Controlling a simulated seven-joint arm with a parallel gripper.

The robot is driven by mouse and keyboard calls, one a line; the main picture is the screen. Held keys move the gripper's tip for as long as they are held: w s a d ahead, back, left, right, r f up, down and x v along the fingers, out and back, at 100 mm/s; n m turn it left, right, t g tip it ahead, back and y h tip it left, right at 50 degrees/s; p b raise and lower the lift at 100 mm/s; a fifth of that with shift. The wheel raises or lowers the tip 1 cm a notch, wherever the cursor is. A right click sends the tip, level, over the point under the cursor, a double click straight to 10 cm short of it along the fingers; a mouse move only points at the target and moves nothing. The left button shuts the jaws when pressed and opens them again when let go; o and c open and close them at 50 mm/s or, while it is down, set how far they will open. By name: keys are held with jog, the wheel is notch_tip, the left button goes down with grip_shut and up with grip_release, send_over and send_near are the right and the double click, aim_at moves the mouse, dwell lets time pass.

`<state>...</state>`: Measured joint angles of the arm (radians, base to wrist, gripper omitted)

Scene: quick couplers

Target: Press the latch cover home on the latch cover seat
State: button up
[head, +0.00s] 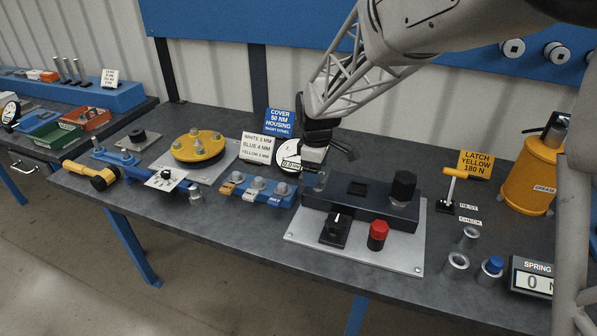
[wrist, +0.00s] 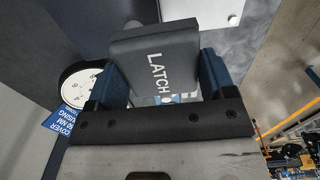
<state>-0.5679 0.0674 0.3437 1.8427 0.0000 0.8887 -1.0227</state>
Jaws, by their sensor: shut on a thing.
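My gripper (head: 313,167) is above the left end of a dark housing block (head: 338,199) in the head view. In the wrist view my gripper (wrist: 166,88) has its blue fingers shut on the sides of the latch cover (wrist: 152,45), a dark grey block with white "LATCH" lettering. In the head view the cover is too small and hidden by the gripper to make out clearly. The housing block has a square recess (head: 357,188) in its top, which looks like the latch cover seat, though I cannot be sure. The cover is apart from this recess.
A yellow-handled lever (head: 450,188) stands right.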

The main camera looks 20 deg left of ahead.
jog(key=r, duration=0.2)
send_over(358, 187)
jog(key=shift+f, duration=0.15)
jog(key=shift+f, duration=0.15)
dwell(0.3)
jog(key=shift+f, duration=2.65)
jog(key=shift+f, duration=1.2)
dwell(0.4)
jog(key=o, duration=0.8)
jog(key=shift+r, duration=3.85)
jog(key=shift+d, duration=0.1)
